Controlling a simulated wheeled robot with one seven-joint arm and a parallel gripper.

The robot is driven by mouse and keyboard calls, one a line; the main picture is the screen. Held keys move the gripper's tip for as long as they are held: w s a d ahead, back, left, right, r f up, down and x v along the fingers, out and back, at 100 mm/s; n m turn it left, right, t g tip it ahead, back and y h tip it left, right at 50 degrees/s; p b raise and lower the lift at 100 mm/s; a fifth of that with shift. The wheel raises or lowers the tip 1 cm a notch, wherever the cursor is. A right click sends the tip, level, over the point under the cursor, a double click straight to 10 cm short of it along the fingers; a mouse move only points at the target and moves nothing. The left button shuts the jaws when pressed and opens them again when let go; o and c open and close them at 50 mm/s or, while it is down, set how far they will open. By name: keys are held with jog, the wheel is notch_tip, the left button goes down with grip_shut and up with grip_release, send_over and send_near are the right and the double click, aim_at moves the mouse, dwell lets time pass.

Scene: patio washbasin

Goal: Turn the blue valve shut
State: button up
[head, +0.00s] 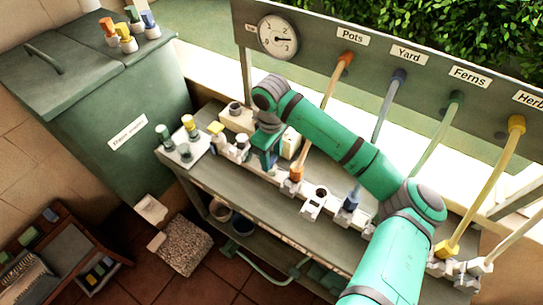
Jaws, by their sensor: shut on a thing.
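My green gripper (270,163) points down over the bench, left of the orange fitting (297,173) and well apart from the blue one.
A gauge (278,38) and labels for Pots, Yard, Ferns and Herbs line the back panel. A white tray (185,150) with small coloured pieces stands on the bench's left end. A green cabinet (130,120) is at left. A yellow pipe (480,190) rises at right.

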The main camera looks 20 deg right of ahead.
aim_at(272, 160)
dwell(0.3)
jog(key=o, duration=1)
jog(key=shift+o, duration=0.2)
notch_tip(272, 160, up, 11)
jog(key=shift+f, duration=0.1)
